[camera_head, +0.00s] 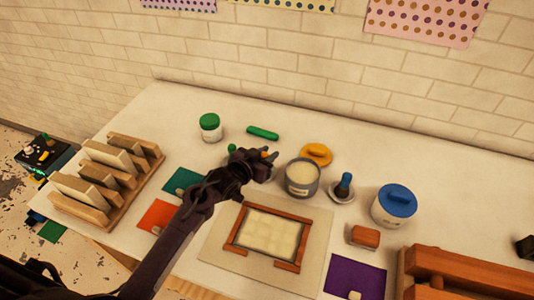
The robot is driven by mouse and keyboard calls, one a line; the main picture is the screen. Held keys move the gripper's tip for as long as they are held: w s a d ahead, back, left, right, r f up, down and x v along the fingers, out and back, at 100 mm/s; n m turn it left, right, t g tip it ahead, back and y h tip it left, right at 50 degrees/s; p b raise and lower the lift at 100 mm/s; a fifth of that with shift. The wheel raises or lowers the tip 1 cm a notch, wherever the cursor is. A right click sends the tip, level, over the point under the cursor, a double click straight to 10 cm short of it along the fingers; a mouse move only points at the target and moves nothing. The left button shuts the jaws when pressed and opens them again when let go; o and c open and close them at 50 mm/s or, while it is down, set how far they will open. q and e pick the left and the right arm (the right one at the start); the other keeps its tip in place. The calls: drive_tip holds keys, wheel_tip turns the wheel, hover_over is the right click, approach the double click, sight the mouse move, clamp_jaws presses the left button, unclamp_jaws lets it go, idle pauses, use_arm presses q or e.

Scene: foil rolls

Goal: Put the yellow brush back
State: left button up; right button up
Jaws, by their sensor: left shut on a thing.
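My left gripper (268,154) is above the table, just left of an open grey pot (303,192) with pale contents. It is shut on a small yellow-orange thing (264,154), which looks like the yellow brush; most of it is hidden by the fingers. A yellow lid (316,152) with a raised grip lies behind the pot. A brush with a dark blue handle (344,184) stands in a small saucer (338,198) right of the pot. A small green knob (232,148) shows behind my left wrist. My right gripper is not in view.
A green-lidded jar (210,130) and a green bar (263,132) lie behind. A blue-lidded jar (392,210) and a reddish block (365,237) stand right. A wooden frame (236,228) lies in front. A board rack (128,198) is left; a wooden press (470,273) is at front right.

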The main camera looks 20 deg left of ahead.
use_arm(q)
drive_tip(key=o, duration=1.1)
drive_tip(key=shift+c, duration=0.2)
drive_tip(key=o, duration=0.5)
drive_tip(key=shift+r, duration=0.15)
wheel_tip(320, 180, up, 9)
drive_tip(key=p, duration=0.8)
drive_tip(key=shift+p, duration=0.35)
